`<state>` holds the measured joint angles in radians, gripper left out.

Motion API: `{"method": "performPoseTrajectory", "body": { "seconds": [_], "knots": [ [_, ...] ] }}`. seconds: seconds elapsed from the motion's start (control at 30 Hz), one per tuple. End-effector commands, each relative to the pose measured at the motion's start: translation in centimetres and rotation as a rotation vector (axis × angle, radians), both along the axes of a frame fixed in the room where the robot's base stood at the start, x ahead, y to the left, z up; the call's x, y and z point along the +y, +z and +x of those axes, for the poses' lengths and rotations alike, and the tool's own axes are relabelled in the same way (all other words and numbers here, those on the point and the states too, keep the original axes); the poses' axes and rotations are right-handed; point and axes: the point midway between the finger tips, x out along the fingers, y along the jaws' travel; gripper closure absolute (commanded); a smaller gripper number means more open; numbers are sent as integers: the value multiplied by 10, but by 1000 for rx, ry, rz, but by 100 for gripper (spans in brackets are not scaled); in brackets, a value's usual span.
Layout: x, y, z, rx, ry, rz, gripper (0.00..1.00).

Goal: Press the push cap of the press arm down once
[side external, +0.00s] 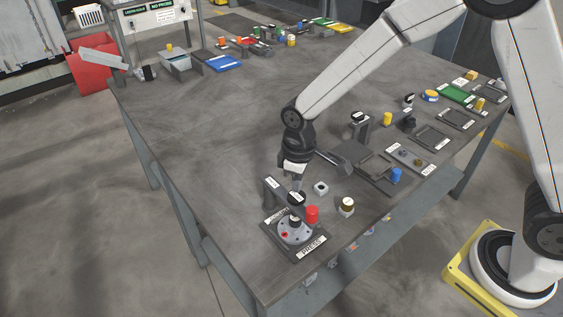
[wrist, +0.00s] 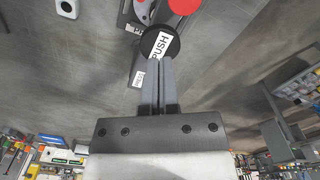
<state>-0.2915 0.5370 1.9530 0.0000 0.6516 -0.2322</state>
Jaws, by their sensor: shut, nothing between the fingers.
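The black push cap (side external: 297,197) sits at the end of the grey press arm (side external: 273,188) on the PRESS station. Below it is a round grey plate (side external: 295,234) with a small red spot. In the wrist view the cap (wrist: 174,50) shows as a black disc with a white PUSH label. My gripper (side external: 297,185) points down just above the cap. Its fingers (wrist: 159,62) are together with nothing between them, and their tips overlap the cap's label edge in the wrist view. I cannot tell whether they touch it.
A red cylinder (side external: 312,214) stands close to the right of the press. Dark fixtures (side external: 375,168) lie further right. The table left of the press is clear.

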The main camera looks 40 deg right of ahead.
Motion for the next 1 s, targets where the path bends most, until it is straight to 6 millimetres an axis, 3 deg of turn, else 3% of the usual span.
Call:
{"method": "performPoseTrajectory", "body": {
  "seconds": [1.0],
  "knots": [
    [0, -9, 0, 0, 0, 0, 100]
  ]
}}
